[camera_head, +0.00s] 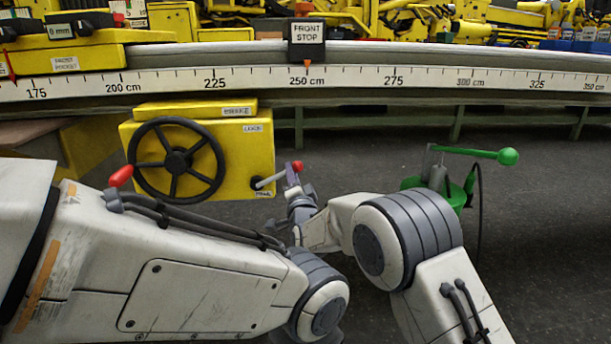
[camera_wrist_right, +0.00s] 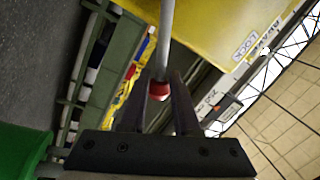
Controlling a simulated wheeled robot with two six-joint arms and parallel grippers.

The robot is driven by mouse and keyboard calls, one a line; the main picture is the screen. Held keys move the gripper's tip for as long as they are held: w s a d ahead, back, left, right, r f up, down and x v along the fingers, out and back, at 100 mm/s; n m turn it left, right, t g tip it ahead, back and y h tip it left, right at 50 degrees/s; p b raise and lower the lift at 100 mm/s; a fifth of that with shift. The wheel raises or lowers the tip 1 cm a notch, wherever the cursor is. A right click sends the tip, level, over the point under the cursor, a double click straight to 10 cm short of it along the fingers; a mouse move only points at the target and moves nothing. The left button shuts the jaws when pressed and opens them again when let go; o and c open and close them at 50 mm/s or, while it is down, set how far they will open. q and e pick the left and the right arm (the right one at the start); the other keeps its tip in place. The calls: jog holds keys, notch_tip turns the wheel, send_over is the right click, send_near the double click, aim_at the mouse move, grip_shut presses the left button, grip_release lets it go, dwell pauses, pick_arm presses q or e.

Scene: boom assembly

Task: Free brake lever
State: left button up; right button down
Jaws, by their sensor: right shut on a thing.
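A yellow box (camera_head: 232,160) with a black handwheel (camera_head: 178,160) hangs under the rail. Its top label appears to read BRAKE and another reads LOCK. A grey lever (camera_head: 268,182) sticks out from its right side. My right gripper (camera_head: 298,182) is at the lever's outer end. In the right wrist view, its two dark fingers (camera_wrist_right: 163,95) are shut around the lever's red knob (camera_wrist_right: 159,91), with the grey rod (camera_wrist_right: 166,35) running up from it. The knob is partly hidden by the fingers. My left arm crosses the lower left, but its gripper does not show.
A green stand with a green-knobbed handle (camera_head: 507,156) is to the right, behind my right arm. A red handle (camera_head: 121,176) is left of the handwheel. The scale rail (camera_head: 350,76) spans above, with a FRONT STOP block (camera_head: 307,40). Open dark floor lies at right.

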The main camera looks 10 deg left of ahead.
jog(key=shift+w+d+m, duration=0.15)
jog(key=shift+d+m, duration=0.2)
jog(key=shift+m, duration=0.05)
jog(key=c, duration=0.6)
grip_release()
jog(key=shift+d, duration=0.1)
jog(key=p+v, duration=0.2)
jog(key=v, duration=0.3)
jog(key=p+v, duration=0.2)
jog(key=v, duration=0.3)
jog(key=shift+s, duration=0.35)
